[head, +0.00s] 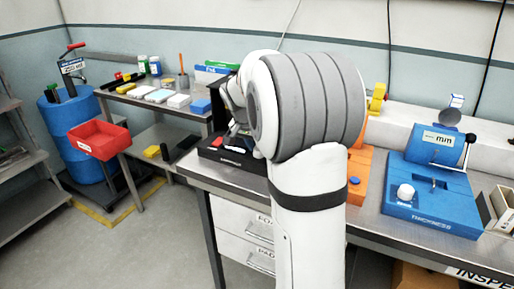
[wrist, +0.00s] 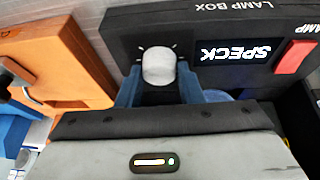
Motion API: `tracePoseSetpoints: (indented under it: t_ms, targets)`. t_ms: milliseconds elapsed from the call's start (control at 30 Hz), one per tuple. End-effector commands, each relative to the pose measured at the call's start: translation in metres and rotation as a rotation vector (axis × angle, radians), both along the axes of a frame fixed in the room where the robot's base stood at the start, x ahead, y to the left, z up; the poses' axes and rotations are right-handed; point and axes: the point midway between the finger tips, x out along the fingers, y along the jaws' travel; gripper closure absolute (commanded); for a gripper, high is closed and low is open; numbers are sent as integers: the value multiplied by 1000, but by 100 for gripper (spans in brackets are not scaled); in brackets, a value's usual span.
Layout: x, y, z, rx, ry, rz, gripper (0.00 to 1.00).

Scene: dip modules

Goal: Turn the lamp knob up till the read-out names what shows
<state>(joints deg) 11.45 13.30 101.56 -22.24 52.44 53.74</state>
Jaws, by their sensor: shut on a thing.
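The black lamp box (wrist: 225,25) fills the top of the wrist view, its lettering upside down. Its pale round knob (wrist: 158,62) has small white tick marks around it. My gripper (wrist: 158,82) has its blue fingers on both sides of the knob and is shut on it. The lit read-out (wrist: 235,53) right of the knob reads SPECK, upside down. A red switch (wrist: 295,57) sits beyond it. In the head view the lamp box (head: 228,156) is partly behind my arm, which hides my gripper and the knob. What shows under the lamp cannot be made out.
An orange device (wrist: 50,60) stands close to the left of the lamp box in the wrist view. In the head view a blue thickness gauge (head: 430,205) stands on the bench to the right. A red bin (head: 98,138) and a blue drum (head: 75,130) are far left.

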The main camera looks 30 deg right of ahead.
Motion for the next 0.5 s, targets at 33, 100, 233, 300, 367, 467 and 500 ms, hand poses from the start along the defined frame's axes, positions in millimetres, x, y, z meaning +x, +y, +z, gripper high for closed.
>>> tracePoseSetpoints:
  t_ms: [33, 100, 233, 300, 367, 467, 500]
  targets:
    - [0, 0, 0, -1, 2, -2, 90]
    - [0, -1, 0, -1, 2, -3, 90]
    - [-1, -1, 0, -1, 2, -3, 90]
    - [-1, -1, 0, -1, 2, -2, 90]
    - [-1, -1, 0, -1, 2, -2, 64]
    - [0, -1, 0, -1, 2, -2, 56]
    - [0, -1, 0, 0, 2, -2, 53]
